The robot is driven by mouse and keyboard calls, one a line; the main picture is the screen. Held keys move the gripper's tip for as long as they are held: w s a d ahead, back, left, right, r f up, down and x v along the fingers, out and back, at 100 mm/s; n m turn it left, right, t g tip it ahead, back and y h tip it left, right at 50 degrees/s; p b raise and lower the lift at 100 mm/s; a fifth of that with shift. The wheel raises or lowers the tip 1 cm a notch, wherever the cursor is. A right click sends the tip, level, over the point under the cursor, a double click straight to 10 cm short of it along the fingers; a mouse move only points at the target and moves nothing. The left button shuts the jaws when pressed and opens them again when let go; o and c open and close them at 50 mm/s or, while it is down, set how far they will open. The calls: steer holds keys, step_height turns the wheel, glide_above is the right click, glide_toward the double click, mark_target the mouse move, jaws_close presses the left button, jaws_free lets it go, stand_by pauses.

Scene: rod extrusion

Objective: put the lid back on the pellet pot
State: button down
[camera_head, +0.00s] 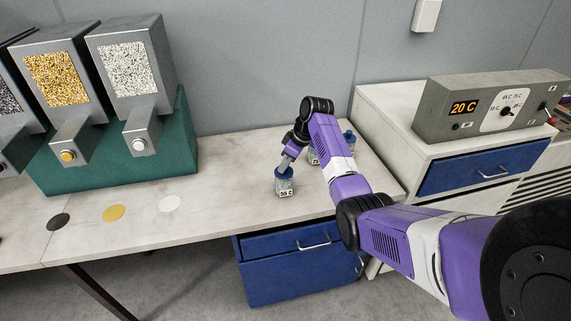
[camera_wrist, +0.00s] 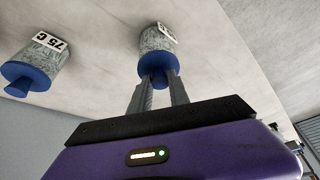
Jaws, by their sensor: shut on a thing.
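The pellet pot (camera_head: 285,188) is a small clear pot of pale pellets labelled 55 C, upright on the worktop. Its blue lid (camera_head: 284,174) is at the pot's mouth; whether it is fully seated I cannot tell. My gripper (camera_head: 285,163) reaches down from the upper right and is shut on the lid's knob. In the wrist view, the two fingers of my gripper (camera_wrist: 158,80) hold the knob of the blue lid (camera_wrist: 157,62), with the pot (camera_wrist: 155,38) directly beyond it. The knob is mostly hidden between the fingers.
Another pot (camera_wrist: 40,60), labelled 75 C with a blue lid, stands close by; a further blue-lidded pot (camera_head: 349,140) is behind my arm. Metal hoppers (camera_head: 130,68) stand on a green block (camera_head: 180,140) at left. A 20 C control box (camera_head: 490,105) sits on the right cabinet.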

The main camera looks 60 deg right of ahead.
stand_by(0.4)
steer(key=c, duration=0.7)
jaws_free()
steer(key=shift+r+p, duration=2.25)
steer(key=shift+r, duration=1.2)
